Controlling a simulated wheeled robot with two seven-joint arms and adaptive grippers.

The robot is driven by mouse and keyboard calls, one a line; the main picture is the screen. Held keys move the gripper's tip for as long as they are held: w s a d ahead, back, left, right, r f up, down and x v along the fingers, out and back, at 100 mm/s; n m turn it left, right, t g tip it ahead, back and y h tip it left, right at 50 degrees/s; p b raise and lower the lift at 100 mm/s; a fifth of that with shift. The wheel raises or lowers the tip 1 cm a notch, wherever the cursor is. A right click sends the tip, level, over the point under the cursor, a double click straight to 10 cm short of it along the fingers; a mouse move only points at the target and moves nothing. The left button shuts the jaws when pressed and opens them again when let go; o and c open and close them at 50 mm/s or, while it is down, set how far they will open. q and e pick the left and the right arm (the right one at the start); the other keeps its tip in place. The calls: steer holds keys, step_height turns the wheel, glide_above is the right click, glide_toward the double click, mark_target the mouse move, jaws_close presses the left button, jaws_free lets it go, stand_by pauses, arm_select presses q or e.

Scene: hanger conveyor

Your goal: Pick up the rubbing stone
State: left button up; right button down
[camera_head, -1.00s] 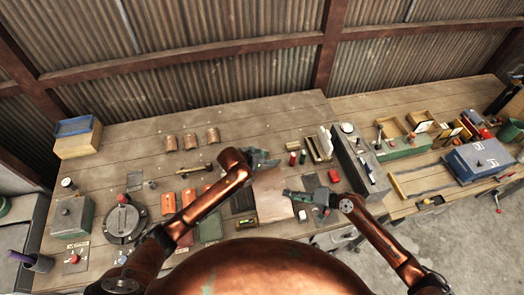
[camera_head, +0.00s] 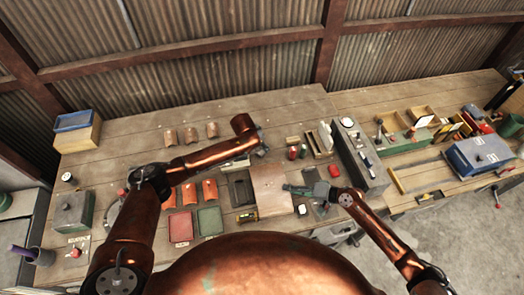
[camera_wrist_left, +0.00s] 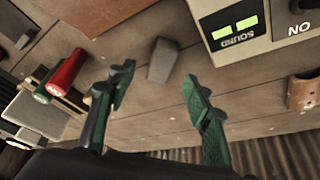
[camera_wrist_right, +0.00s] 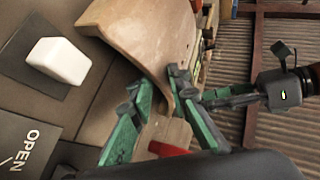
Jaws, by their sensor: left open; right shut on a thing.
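A grey tapered block (camera_wrist_left: 162,60), which looks like the rubbing stone, lies on the wooden bench (camera_wrist_left: 150,105) in the left wrist view. In the head view I cannot make it out apart from the left gripper. My left gripper (camera_wrist_left: 160,100) is open and empty, with the block between and just beyond its fingers. In the head view it shows small behind its wrist (camera_head: 262,145). My right gripper (camera_wrist_right: 165,105) is shut on the edge of a large curved brown tile (camera_wrist_right: 140,30); the tile also shows in the head view (camera_head: 271,190).
Red and green cylinders (camera_wrist_left: 67,70) lie beside the left gripper. Small curved tiles (camera_head: 191,136) stand at the back. A white block (camera_wrist_right: 60,60) sits near the right gripper.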

mark_target(261, 149)
arm_select(q)
steer(key=shift+x, duration=3.05)
steer(key=shift+w, duration=0.1)
steer(key=shift+c, duration=0.5)
jaws_close()
